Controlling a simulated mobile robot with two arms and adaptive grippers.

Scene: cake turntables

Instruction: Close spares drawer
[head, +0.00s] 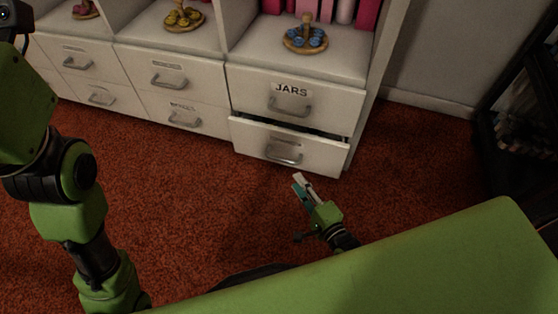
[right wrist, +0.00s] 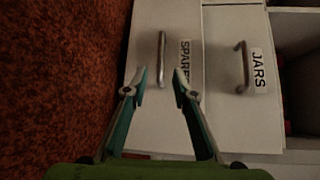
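The spares drawer (head: 315,156) is the lower right drawer of a white cabinet. It stands partly pulled out, with a dark gap along its top. Its label, partly covered by a finger, shows in the right wrist view, beside a metal handle (right wrist: 161,60). My right gripper (head: 302,182) is low over the carpet in front of this drawer. Its two fingers (right wrist: 160,78) are apart with nothing between them, and they point toward the drawer front near the handle. I cannot tell whether they touch it. My left arm shows at the left, but its gripper is not visible.
The JARS drawer (head: 288,98) above is shut; other closed drawers (head: 168,78) run to the left. Shelves hold small round stands (head: 305,46). Red carpet (head: 190,215) is clear before the cabinet. A dark shelf unit (head: 515,130) stands at the right.

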